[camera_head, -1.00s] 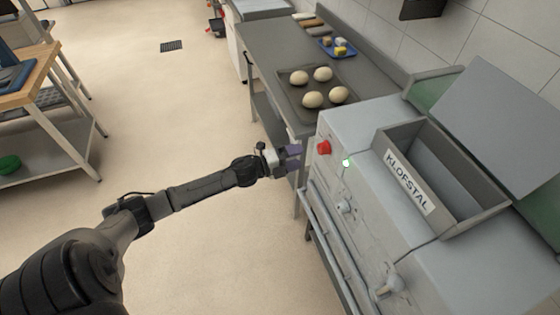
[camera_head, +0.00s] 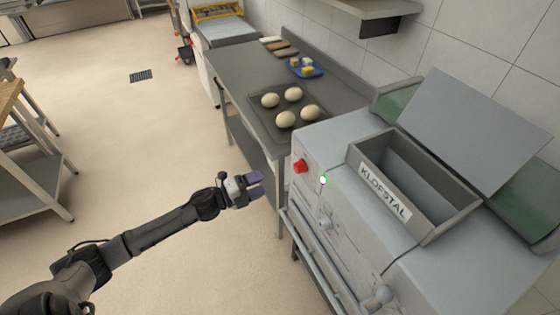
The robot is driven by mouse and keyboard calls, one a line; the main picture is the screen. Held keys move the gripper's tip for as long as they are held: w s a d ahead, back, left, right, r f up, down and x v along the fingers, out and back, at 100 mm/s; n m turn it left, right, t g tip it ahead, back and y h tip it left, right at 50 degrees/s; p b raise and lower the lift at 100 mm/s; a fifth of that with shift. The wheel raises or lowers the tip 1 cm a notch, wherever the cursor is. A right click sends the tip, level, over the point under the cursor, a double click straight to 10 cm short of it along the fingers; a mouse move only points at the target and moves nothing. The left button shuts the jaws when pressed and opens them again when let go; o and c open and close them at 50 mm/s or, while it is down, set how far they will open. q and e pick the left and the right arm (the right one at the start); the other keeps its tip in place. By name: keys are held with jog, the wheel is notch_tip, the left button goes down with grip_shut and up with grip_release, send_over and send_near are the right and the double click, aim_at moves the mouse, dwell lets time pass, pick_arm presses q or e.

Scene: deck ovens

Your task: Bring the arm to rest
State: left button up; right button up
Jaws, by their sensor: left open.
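My left arm reaches in from the lower left of the head view. Its gripper (camera_head: 257,184) is open and empty, with purple fingers parted. It hangs in the air to the left of the grey machine labelled KLOFSTAL (camera_head: 385,192), apart from the machine's red knob (camera_head: 300,166). My right gripper does not show.
A wooden-topped bench (camera_head: 9,95) stands at the left edge. The floor between (camera_head: 140,130) is clear.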

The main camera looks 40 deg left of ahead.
pick_arm(q)
jog(key=a+f+n+g+y, duration=0.2)
jog(key=a+n+y, duration=0.5)
jog(key=n+y, duration=0.2)
jog(key=s+d+f+n+g+h, duration=0.1)
jog(key=s+d+f+n+g, duration=0.25)
jog(key=s+d, duration=0.55)
jog(key=s+d+f+n+g+h, duration=0.15)
jog(key=s+d+n+g, duration=0.25)
jog(key=s+d, duration=0.6)
jog(key=s+d+f+n+g+h, duration=0.1)
jog(key=s+d+f+n+g, duration=0.25)
jog(key=s+d, duration=0.55)
notch_tip(320, 180, up, 31)
jog(key=p, duration=3)
jog(key=shift+w, duration=0.3)
